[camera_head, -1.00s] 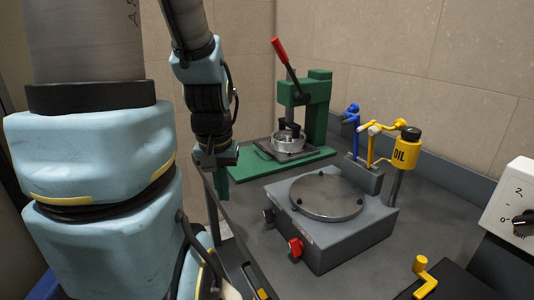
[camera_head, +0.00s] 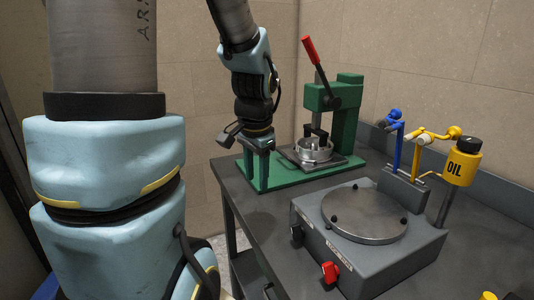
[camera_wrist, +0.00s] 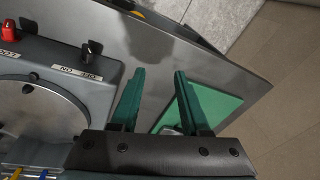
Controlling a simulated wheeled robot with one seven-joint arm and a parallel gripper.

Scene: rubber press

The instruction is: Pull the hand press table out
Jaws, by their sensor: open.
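The green hand press (camera_head: 345,110) stands at the back of the workbench, its red-tipped lever (camera_head: 309,50) raised. Its dark table plate (camera_head: 345,166) lies on the green base, carrying a round metal dish (camera_head: 314,152). My gripper (camera_head: 256,174) points down at the left end of the green base, left of the plate. In the wrist view my gripper's green fingers (camera_wrist: 158,75) are apart with nothing between them. The green base (camera_wrist: 210,105) shows beside and beyond the right finger there. The plate itself is mostly hidden behind my gripper in the wrist view.
A grey machine with a round metal disc (camera_head: 364,214) and red knob (camera_head: 330,271) stands in front of the press. A yellow oil can (camera_head: 461,164) and blue and yellow valves (camera_head: 396,128) are at the right. The bench edge (camera_wrist: 235,60) is near my gripper. Walls stand behind.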

